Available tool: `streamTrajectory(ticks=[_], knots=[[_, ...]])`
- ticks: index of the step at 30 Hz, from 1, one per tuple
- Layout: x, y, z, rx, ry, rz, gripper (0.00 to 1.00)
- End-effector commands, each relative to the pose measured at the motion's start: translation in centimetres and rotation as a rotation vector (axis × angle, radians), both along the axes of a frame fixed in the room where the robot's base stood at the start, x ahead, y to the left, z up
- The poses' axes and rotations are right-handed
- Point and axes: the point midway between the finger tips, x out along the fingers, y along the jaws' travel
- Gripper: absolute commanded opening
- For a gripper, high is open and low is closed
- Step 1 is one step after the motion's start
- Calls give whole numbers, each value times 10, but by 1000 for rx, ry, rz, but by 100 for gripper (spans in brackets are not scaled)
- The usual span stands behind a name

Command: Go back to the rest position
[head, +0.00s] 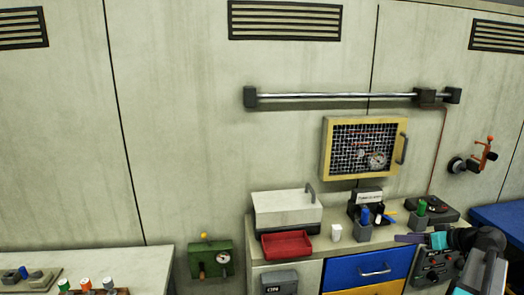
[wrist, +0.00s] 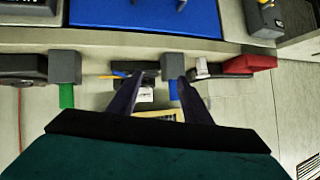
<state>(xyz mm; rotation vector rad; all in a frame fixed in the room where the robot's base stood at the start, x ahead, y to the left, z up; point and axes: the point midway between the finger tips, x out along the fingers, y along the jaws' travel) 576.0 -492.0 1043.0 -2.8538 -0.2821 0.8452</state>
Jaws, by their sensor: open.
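My gripper (head: 408,238) shows at the lower right of the head view, reaching in from the right edge in front of the counter. Its fingers are dark purple, with a teal part behind them. In the wrist view my gripper (wrist: 158,82) has its two fingers spread apart, with nothing held between them. Beyond the fingertips is a small dark holder with a white label (wrist: 146,94), partly hidden by the left finger. I cannot tell how far the fingertips are from the things on the counter.
The counter (head: 345,243) holds a white box (head: 287,211), red tray (head: 286,244), white cup (head: 336,232), blue cylinder (head: 365,215) and green cylinder (head: 422,208). A yellow-framed mesh cabinet (head: 326,150) and a rail (head: 340,95) are on the wall. A blue surface (head: 505,218) lies at far right.

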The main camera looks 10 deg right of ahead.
Motion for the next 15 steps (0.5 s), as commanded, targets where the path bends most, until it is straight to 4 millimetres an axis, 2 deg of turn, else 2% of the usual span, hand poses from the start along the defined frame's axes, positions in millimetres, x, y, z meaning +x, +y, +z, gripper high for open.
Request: streamTrajectory(ticks=[1,3,9,15], knots=[[8,16,-23,24,32,11,45],[16,36,-51,56,80,19,45],[33,91,-125,131,217,37,45],[38,146,-194,185,354,53,45]])
